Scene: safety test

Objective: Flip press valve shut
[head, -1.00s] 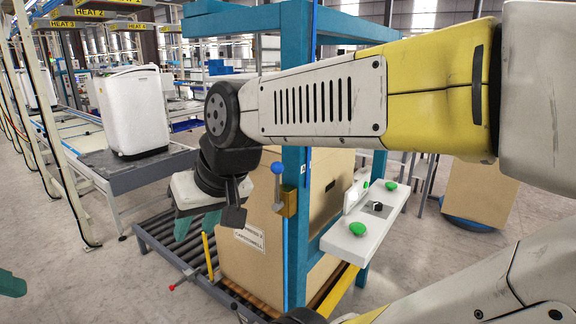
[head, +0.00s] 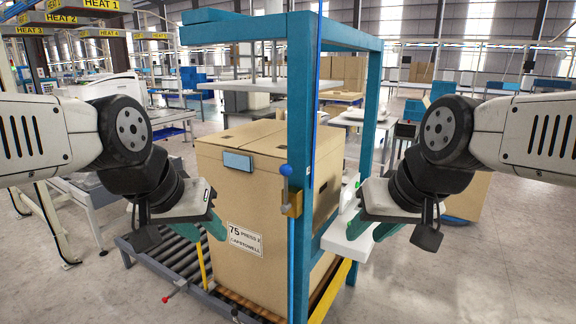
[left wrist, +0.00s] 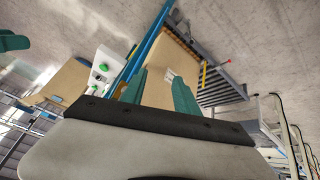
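The press valve is a brass block (head: 292,204) on the blue pipe of the teal press frame. Its lever, with a blue ball tip (head: 286,170), stands about upright. My left gripper (head: 212,222) is left of the valve, in front of the carton, apart from the lever; its two teal fingers are spread and empty in the left wrist view (left wrist: 158,92). My right gripper (head: 384,228) is right of the valve, by the white panel; the gap between its fingers is hidden. The valve is not clear in the left wrist view.
A big carton (head: 242,270) stands inside the teal press frame (head: 302,90) on a roller conveyor (head: 170,262). A white panel (head: 345,238) with green buttons juts out right of the frame. A red-tipped lever (head: 174,294) sticks out low at the front.

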